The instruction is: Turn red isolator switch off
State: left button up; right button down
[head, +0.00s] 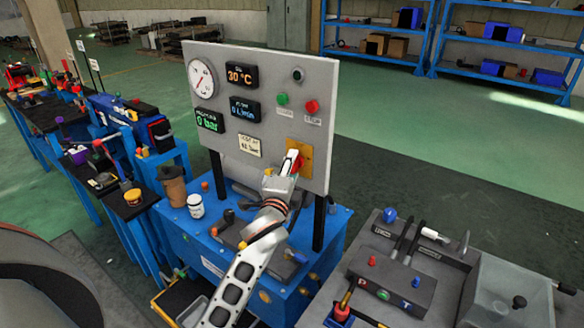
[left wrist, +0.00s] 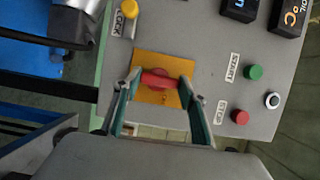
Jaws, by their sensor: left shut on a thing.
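The red isolator switch (left wrist: 158,79) sits on a square yellow plate (left wrist: 144,61) on the grey control panel. In the left wrist view its handle lies roughly level in the picture, between the two fingers of my left gripper (left wrist: 159,84). The fingers are shut on the handle at its two ends. In the head view my left gripper (head: 292,166) reaches the yellow plate (head: 305,152) at the panel's lower right and covers most of the switch. A bit of red shows beside it. My right gripper is not in view.
The grey panel (head: 262,77) carries a gauge, displays, a green start button (head: 283,99) and a red stop button (head: 312,106). It stands on a blue bench (head: 180,236) with a white jar (head: 196,206). A grey-topped bench (head: 362,268) with tools stands at right.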

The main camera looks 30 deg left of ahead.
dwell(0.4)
pick_arm(q)
jog(key=o, duration=1.1)
jog(key=shift+a, duration=0.1)
jog(key=v, duration=1.2)
